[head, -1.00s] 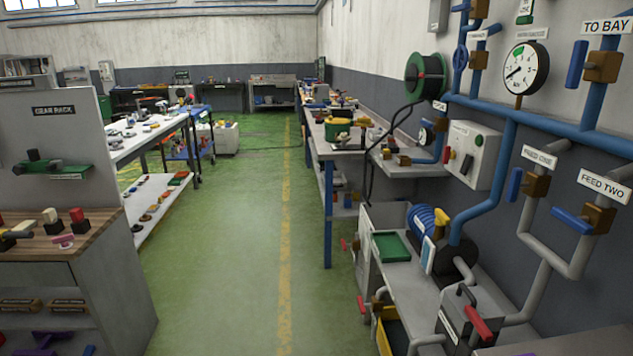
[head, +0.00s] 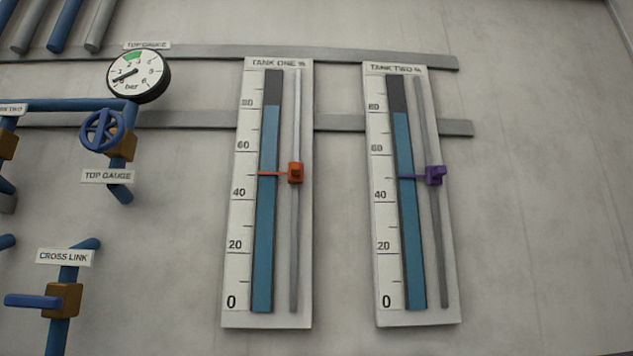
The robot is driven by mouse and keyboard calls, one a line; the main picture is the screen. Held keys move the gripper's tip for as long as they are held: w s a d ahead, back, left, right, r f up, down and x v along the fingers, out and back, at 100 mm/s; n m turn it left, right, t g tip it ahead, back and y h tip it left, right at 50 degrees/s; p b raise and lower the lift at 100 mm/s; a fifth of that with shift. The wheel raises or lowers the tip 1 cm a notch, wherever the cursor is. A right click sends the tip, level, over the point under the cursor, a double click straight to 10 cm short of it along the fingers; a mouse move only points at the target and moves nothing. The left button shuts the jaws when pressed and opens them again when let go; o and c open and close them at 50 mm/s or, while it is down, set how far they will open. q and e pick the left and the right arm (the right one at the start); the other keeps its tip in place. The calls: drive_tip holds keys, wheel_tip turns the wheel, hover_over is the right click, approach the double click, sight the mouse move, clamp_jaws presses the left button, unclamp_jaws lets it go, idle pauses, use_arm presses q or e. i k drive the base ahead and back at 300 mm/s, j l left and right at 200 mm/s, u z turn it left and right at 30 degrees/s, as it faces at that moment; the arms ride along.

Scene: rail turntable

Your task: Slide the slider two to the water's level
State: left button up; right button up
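The tank two gauge board (head: 440,310) hangs on the wall at the right, labelled TANK TWO %. Its blue water column (head: 410,230) reaches to just below the 80 mark. Neither gripper is in view.
A round top gauge (head: 138,75), a blue valve wheel (head: 102,130) and a cross link valve (head: 64,300) are on the wall at the left. Grey horizontal bars (head: 340,122) run behind the boards. The wall right of tank two is clear.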

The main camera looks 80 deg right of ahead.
sight(434, 174)
drive_tip(key=k+z, duration=0.15)
drive_tip(key=z, duration=2.85)
